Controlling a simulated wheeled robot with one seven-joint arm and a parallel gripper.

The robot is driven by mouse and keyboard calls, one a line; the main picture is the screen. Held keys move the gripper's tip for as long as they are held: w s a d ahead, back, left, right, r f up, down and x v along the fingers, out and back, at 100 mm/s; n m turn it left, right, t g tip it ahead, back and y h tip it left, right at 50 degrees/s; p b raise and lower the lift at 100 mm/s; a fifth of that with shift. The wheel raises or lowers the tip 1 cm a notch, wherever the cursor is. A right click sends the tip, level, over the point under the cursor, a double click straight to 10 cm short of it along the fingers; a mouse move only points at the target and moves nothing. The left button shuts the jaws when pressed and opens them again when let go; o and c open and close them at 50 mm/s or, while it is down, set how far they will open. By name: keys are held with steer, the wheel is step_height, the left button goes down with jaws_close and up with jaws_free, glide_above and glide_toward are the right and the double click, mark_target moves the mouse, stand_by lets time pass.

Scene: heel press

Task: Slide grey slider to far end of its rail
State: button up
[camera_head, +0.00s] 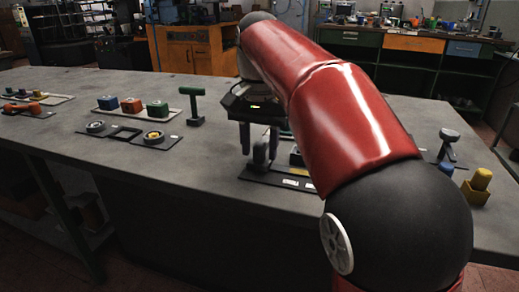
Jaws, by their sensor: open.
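My gripper (259,147) points down over the table right of the middle, with its two dark fingers apart. A grey upright piece (260,158), which looks like the grey slider, stands low at the fingertips on a dark base plate (262,177). It appears to be between or just in front of the fingers; I cannot tell whether they touch it. The rail and its far end are mostly hidden behind my red arm and gripper.
A green T-shaped handle (194,104) stands to the left. The front left tabletop is clear.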

steer(key=shift+f, duration=0.25)
jaws_close()
steer(key=s+d, duration=0.2)
steer(key=d, duration=0.3)
steer(key=s+d, duration=0.2)
steer(key=d, duration=0.4)
steer(key=s+d, duration=0.2)
steer(key=d, duration=0.3)
steer(key=shift+d, duration=0.2)
jaws_free()
steer(key=shift+d, duration=0.1)
